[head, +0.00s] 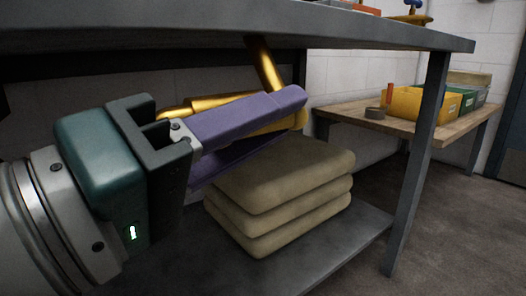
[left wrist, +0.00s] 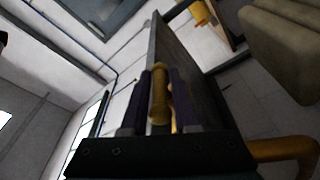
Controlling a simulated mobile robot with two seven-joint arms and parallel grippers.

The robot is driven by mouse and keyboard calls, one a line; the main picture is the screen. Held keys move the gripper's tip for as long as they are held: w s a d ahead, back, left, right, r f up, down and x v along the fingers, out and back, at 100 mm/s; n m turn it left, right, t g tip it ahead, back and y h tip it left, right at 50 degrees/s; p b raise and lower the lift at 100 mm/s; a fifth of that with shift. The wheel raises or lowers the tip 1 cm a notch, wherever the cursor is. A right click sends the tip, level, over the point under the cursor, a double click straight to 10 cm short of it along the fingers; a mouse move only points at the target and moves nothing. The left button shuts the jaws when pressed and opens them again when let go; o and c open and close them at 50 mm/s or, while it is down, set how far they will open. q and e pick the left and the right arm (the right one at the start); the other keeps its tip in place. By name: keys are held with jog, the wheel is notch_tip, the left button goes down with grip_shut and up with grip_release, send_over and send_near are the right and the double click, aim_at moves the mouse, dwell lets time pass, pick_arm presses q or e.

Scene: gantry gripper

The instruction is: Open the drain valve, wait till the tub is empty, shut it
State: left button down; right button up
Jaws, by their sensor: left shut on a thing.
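A brass-yellow drain pipe (head: 264,62) comes down from under the grey table. A yellow valve handle (head: 205,103) runs sideways below it, partly hidden by my left gripper. My left gripper (head: 290,116), with purple fingers, is under the tabletop and shut on this handle. In the left wrist view the yellow handle (left wrist: 159,97) lies between the two fingers (left wrist: 161,80). A yellow bent pipe (left wrist: 285,149) shows at the lower right there. The tub's inside and any water are not visible. My right gripper is not in view.
The grey tabletop (head: 390,37) is close above my left gripper. Several stacked beige sacks (head: 285,175) lie on the lower shelf (head: 335,250). A table leg (head: 418,160) stands to the right. A wooden table (head: 405,122) behind holds yellow and green bins.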

pick_arm(q)
jog(key=shift+r, duration=0.1)
jog(key=c, duration=0.8)
grip_release()
jog(key=shift+s, duration=0.1)
jog(key=shift+s+a, duration=0.2)
jog(key=shift+a, duration=0.05)
jog(key=b+v, duration=0.2)
jog(key=v, duration=0.7)
